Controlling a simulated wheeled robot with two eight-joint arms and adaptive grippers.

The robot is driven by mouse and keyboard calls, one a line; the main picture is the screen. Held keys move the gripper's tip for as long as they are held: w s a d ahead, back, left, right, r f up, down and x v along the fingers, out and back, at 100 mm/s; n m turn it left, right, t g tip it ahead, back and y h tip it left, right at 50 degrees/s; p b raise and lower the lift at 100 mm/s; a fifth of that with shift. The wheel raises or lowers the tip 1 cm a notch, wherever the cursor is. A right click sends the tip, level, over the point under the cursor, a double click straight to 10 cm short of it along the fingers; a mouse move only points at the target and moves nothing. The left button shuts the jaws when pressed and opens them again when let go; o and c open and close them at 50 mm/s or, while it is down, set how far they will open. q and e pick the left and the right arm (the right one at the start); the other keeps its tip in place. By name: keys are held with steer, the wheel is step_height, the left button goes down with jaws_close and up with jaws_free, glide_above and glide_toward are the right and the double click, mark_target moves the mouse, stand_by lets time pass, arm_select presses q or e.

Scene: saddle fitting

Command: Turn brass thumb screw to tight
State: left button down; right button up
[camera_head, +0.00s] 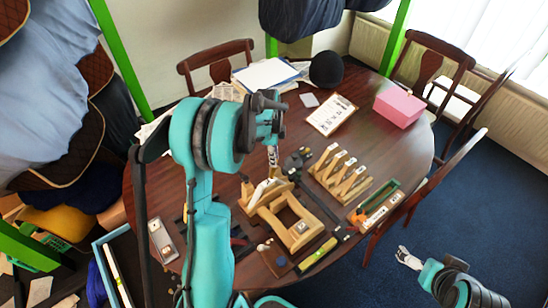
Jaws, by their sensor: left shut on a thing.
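A wooden frame fixture (296,228) with a rectangular opening and a label stands on the round dark table. My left gripper (273,168) comes down from above at its back left corner, beside a pale upright piece (262,190). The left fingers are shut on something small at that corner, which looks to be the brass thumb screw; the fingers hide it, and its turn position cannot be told. My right gripper (408,258) is at the lower right, off the table above the blue carpet; it is too small to tell whether it is open.
A slotted wooden rack (340,173) stands right of the fixture, with dark parts (297,160) between. A green-edged tray (380,203), a yellow-green tool (318,254), a clipboard (331,115) and a pink box (399,107) lie around. Chairs ring the table.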

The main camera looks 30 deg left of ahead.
stand_by(0.4)
arm_select(q)
steer(key=c, duration=1.3)
jaws_free()
steer(key=shift+c, duration=0.2)
step_height(320, 180, up, 12)
steer(key=a, duration=0.1)
